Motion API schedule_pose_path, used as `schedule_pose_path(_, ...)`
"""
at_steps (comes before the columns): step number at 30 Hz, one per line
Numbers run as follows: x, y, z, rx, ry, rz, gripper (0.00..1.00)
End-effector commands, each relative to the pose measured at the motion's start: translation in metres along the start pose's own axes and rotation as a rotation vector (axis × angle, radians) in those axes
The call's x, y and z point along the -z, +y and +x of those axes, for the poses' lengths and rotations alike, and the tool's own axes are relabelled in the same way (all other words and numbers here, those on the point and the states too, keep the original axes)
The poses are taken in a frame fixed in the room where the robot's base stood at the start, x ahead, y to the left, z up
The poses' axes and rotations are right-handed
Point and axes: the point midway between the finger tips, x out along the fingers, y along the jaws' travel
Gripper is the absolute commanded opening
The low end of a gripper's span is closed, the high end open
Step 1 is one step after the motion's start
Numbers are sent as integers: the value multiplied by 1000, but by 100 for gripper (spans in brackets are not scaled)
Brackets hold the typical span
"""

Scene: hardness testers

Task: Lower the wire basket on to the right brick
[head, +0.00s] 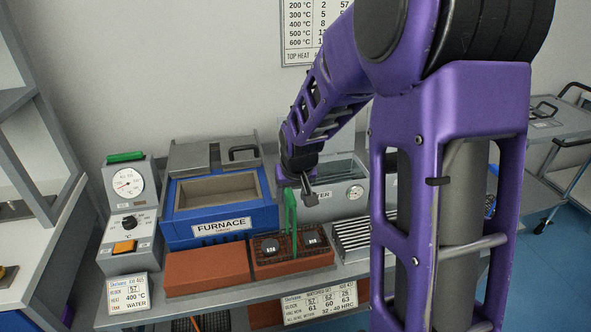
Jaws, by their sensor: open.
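The wire basket (264,247) is a low dark mesh tray holding dark round pieces with pale markings. It appears to rest on the right brick (292,268), a red-brown block; I cannot make out any gap between them. A tall green handle (290,222) rises from the basket. My gripper (299,190) is at the top of this handle, with its jaws open; one grey finger shows just right of the handle. Whether the fingers touch the handle is not clear. The left brick (205,271) lies beside the right one with its top bare.
The blue furnace (217,227), its top open, stands behind the bricks. A grey dial unit (128,212) is at left. A water tank (352,187) stands behind right, and a ribbed grey rack (353,238) is right of the basket. Cards (320,302) hang at the bench front.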

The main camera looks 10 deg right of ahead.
Motion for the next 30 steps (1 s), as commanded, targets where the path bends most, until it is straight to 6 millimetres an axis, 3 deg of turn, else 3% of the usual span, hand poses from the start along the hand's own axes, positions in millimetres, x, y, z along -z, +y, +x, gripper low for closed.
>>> schedule_pose_path(1, 2, 0, -17, -1, 6, 1, 62)
schedule_pose_path(6, 2, 0, -60, -1, 7, 2, 62)
schedule_pose_path(15, 2, 0, -119, 0, 5, 0, 62)
schedule_pose_path(21, 0, 0, -134, 0, 2, 0, 62)
schedule_pose_path(30, 0, 0, -135, 0, 2, 0, 62)
